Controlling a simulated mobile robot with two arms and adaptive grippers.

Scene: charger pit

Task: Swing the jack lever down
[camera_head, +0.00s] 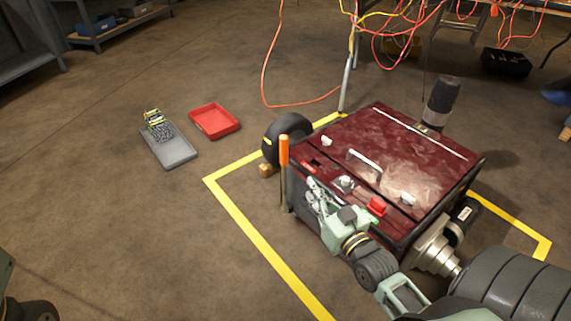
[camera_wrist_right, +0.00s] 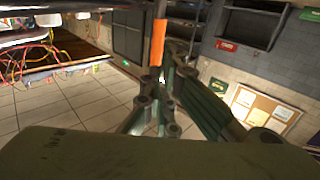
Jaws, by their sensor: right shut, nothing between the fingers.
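The jack lever (camera_head: 283,150) stands upright at the front left corner of the dark red charger cart (camera_head: 395,150), its orange grip at the top. My right gripper (camera_head: 311,186) is shut and empty, in front of the cart's near side and just right of the lever. In the right wrist view, the orange grip of the lever (camera_wrist_right: 158,42) rises just beyond the shut fingers of the gripper (camera_wrist_right: 160,90). I cannot tell whether they touch it. Only a piece of my left arm shows at the lower left; its gripper is out of view.
A black wheel (camera_head: 286,135) with a wooden chock (camera_head: 266,170) is beside the cart. Yellow tape (camera_head: 245,235) marks the floor around it. A red tray (camera_head: 214,121) and a grey tray (camera_head: 170,148) lie on the left. Orange cables (camera_head: 268,70) hang behind. The left floor is mostly clear.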

